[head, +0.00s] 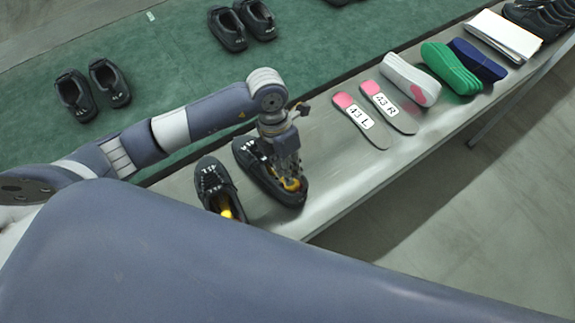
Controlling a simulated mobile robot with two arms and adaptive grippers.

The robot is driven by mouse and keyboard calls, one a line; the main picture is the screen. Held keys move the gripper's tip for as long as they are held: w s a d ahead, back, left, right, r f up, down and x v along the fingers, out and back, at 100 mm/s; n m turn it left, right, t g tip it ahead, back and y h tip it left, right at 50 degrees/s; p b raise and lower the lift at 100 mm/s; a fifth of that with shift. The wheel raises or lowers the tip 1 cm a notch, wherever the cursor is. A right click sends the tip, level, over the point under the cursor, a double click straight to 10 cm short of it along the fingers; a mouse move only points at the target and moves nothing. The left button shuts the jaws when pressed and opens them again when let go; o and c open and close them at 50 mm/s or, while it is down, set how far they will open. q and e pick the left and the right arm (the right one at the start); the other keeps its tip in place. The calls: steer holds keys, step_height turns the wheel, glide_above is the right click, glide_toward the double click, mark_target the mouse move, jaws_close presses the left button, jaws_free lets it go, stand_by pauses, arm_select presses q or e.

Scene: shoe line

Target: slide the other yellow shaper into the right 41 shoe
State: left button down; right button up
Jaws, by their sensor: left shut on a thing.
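A pair of dark shoes stands on the grey bench, with tags I cannot read clearly. The left one of the pair (213,174) has a yellow shaper (226,207) inside its opening. The right one of the pair (248,158) stands beside it, under my left gripper (290,179). My left gripper points down at the near end of this shoe's opening and is shut on the other yellow shaper (292,185). Only a small part of that shaper shows, between the fingers and the shoe; how deep it sits is hidden. My right gripper is not in view.
Two insoles marked 43 L (361,118) and 43 R (386,105) lie right of the shoes on the bench (330,185). More shoes stand on the green surface (170,70).

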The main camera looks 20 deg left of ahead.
arm_select(q)
steer(key=shift+a+f, duration=0.1)
steer(key=shift+f, duration=0.05)
steer(key=c, duration=1.4)
jaws_free()
steer(key=shift+d+p+v, duration=0.15)
steer(key=shift+p+v, duration=0.3)
steer(key=shift+v, duration=0.3)
steer(key=shift+d+p+v, duration=0.15)
steer(key=shift+p+v, duration=0.25)
steer(key=shift+v, duration=0.35)
steer(key=shift+s, duration=0.15)
steer(key=shift+s+d+r+p+v, duration=0.15)
steer(key=shift+d+p+v, duration=0.1)
steer(key=shift+p+v, duration=0.7)
steer(key=shift+s+d+p+v, duration=0.2)
steer(key=shift+p+v, duration=0.3)
steer(key=shift+v, duration=0.9)
steer(key=shift+s+d+r+p+v, duration=0.1)
steer(key=shift+d+p+v, duration=0.15)
steer(key=shift+p+v, duration=0.7)
steer(key=shift+r, duration=0.15)
